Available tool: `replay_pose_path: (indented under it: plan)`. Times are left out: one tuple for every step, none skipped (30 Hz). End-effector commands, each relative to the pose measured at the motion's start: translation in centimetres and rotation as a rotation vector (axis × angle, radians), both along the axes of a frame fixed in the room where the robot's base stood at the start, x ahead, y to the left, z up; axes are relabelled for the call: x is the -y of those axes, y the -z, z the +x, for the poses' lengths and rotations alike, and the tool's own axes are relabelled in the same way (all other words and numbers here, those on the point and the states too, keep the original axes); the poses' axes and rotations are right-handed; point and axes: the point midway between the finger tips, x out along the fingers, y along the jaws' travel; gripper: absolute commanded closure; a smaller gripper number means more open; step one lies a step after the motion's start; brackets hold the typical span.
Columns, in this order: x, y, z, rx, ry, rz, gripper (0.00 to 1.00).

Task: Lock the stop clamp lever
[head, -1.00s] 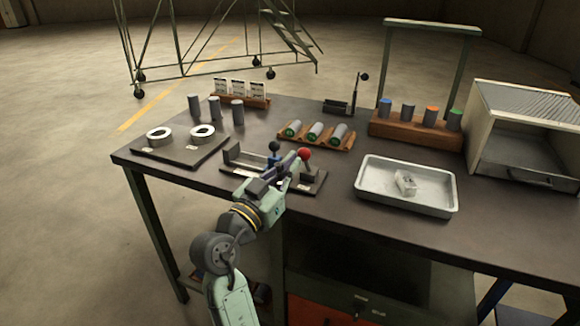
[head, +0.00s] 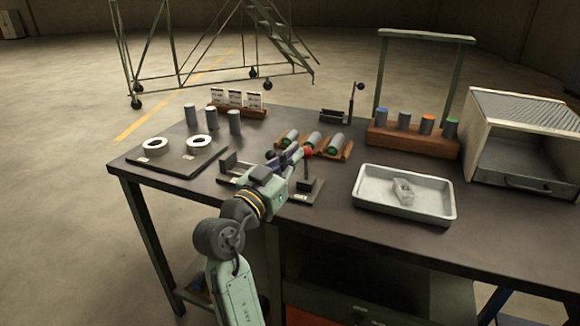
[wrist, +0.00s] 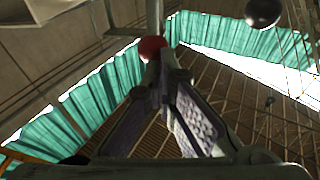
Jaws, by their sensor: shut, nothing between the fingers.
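The clamp fixture has a dark base plate (head: 299,198) on the near part of the bench. A lever with a red knob (head: 308,152) stands on its right side, partly hidden behind my fingers. My gripper (head: 298,155) is shut and empty, its tips right beside the red knob. In the wrist view, the red knob (wrist: 152,47) lies just beyond my closed fingertips (wrist: 166,58); whether they touch I cannot tell. A second, dark-looking knob (head: 270,154) stands on the fixture left of my fingers.
A metal tray (head: 366,203) with a clear block is to the right. A wooden cradle (head: 345,152) of green-ended cylinders lies just behind the fixture. A plate (head: 182,169) with two rings is left. A small stand (head: 335,116) with a black-knobbed lever is at the back.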

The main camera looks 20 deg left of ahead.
Motion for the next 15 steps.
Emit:
replay_pose_path:
  plan:
    - [0.1,-0.9,0.5,-0.022,0.001,0.004,1.00]
    - [0.1,-1.2,0.7,-0.053,0.001,0.008,1.00]
    - [0.1,-1.3,1.1,-0.091,0.000,0.009,1.00]
    - [0.1,-1.4,1.4,-0.121,0.001,0.010,1.00]
    - [0.1,-1.4,1.8,-0.144,0.001,0.009,1.00]
    - [0.2,-1.2,2.2,-0.142,0.002,0.004,1.00]
    - [0.2,-1.2,2.5,-0.141,0.002,0.004,1.00]
    - [0.2,-1.2,2.8,-0.141,0.002,0.004,1.00]
    - [0.2,-1.3,3.2,-0.140,0.002,0.004,1.00]
    - [0.2,-1.3,3.4,-0.139,0.003,0.004,1.00]
    - [0.3,-1.4,3.7,-0.138,0.003,0.005,1.00]
    - [0.2,-1.3,4.1,-0.138,0.002,0.004,1.00]
    - [0.2,-1.3,4.3,-0.138,0.002,0.003,1.00]
    - [0.2,-1.4,4.6,-0.138,0.001,0.004,1.00]
    - [0.2,-1.4,4.9,-0.137,0.001,0.005,1.00]
